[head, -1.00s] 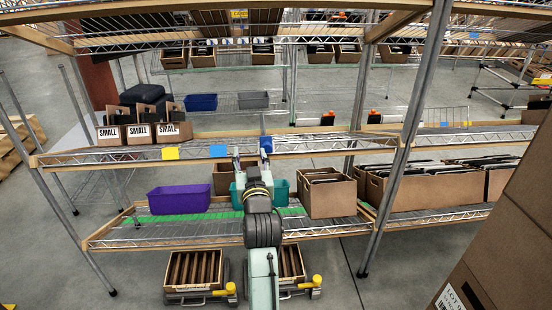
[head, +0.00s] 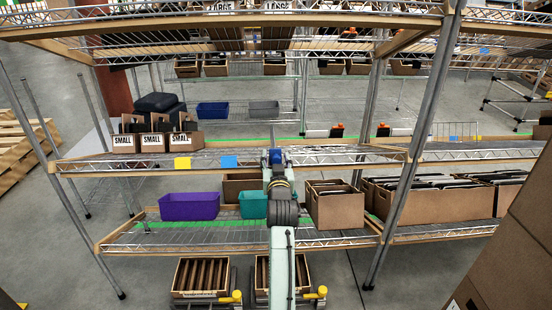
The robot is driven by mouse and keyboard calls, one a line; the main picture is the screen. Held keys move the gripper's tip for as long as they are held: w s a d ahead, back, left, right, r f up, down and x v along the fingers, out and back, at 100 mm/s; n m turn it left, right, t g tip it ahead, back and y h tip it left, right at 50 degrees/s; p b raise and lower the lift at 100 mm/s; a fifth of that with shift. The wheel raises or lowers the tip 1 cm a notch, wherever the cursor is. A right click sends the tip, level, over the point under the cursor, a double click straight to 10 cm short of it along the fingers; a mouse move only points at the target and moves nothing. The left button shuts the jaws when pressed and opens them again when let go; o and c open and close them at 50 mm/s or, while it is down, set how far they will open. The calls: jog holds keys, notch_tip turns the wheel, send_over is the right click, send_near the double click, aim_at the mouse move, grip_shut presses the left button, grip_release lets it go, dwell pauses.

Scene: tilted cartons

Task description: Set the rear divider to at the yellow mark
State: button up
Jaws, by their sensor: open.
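A thin upright divider stands nearly edge-on on the middle shelf, with a blue piece (head: 275,156) at its front, right of both edge marks. I take it for the rear divider. My gripper (head: 276,155) is open at this blue piece, with its fingers close about it; I cannot tell whether they touch it. The yellow mark (head: 182,163) is on the shelf's front edge, well to the left. A blue mark (head: 229,161) lies between the yellow mark and my gripper.
Cartons labelled SMALL (head: 157,141) stand at the middle shelf's left end. Below are a purple bin (head: 189,206), a teal bin (head: 253,205) and a carton of files (head: 337,208). A post (head: 415,150) stands to the right. The shelf behind the yellow mark looks clear.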

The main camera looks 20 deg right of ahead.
grip_shut()
dwell(0.7)
